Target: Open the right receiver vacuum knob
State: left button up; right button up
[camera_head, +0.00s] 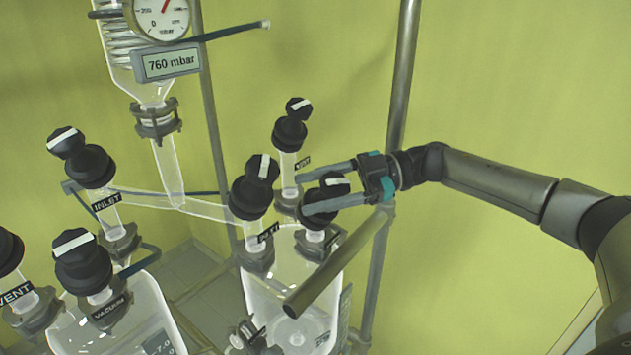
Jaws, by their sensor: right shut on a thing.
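The right receiver is a clear glass vessel (262,292) with several black-knobbed valves on top. The vacuum knob (333,184), black with a white bar, sits at its right front; the label below it is partly hidden. My right gripper (304,194) reaches in from the right, with one grey finger behind this knob and one in front. It is shut on the knob, and the front finger covers part of the valve body. The white bar on the knob lies roughly level in the picture. My left gripper is not in view.
The INLET knob (262,167) stands close left of the fingertips, and the rear VENT knob (298,106) just behind. A metal bar (338,262) slants in front of the right receiver. The left receiver (125,318) has its own knobs. A gauge display (169,63) reads 760 mbar.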

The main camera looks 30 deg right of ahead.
jog(key=shift+s+a+f+n+g, duration=0.1)
jog(key=shift+s+n+g, duration=0.05)
jog(key=shift+n+g, duration=0.5)
jog(key=shift+s+f+n+g, duration=0.1)
jog(key=shift+n+g, duration=0.45)
jog(key=shift+n, duration=0.1)
jog(key=o, duration=1.4)
jog(key=shift+r, duration=0.15)
notch_tip(320, 180, up, 20)
jog(key=shift+f+b, duration=0.1)
jog(key=shift+b, duration=0.25)
